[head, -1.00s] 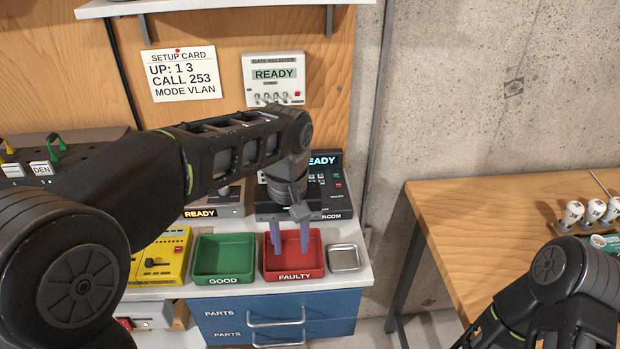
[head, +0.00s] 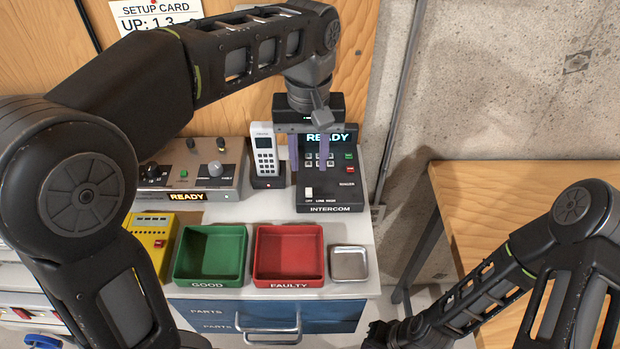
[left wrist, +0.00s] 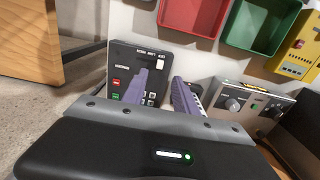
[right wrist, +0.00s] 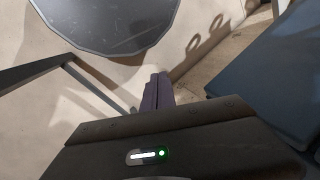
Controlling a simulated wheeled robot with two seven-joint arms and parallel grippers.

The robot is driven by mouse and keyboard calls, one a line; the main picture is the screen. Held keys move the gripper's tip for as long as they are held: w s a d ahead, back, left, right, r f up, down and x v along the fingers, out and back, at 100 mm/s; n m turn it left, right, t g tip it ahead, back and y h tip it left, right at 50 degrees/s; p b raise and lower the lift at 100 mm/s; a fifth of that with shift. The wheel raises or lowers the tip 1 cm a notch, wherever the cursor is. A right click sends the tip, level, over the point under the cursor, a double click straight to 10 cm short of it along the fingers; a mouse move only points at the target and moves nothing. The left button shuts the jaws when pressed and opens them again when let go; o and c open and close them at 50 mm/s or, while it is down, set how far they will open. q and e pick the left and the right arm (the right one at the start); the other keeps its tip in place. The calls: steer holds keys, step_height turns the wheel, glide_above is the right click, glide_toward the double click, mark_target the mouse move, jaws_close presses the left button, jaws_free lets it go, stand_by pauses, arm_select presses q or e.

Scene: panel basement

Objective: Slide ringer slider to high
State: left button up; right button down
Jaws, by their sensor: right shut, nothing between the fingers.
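The intercom (head: 345,195) is a black panel at the back right of the bench with a lit READY display. Its ringer slider (head: 309,192) is a white knob at the left end of a row marked off, low, high. My left gripper (head: 308,152) is over the intercom's keypad, fingers apart and empty, apart from the slider in the picture. In the left wrist view the fingers (left wrist: 162,90) stand in front of the upside-down intercom (left wrist: 122,58). My right gripper is low at the bottom of the head view; its fingers (right wrist: 155,90) are together and empty.
A cordless phone (head: 265,160) stands left of the intercom, beside a grey READY console (head: 195,183). In front are a green GOOD tray (head: 240,270), a red FAULTY tray (head: 288,277) and a small metal dish (head: 349,264). A wooden table (head: 455,200) is at right.

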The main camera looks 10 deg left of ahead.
mark_target(310, 190)
arm_select(q)
steer(key=shift+f, duration=3.95)
steer(key=shift+c, duration=0.2)
jaws_close()
steer(key=shift+w+r, duration=0.1)
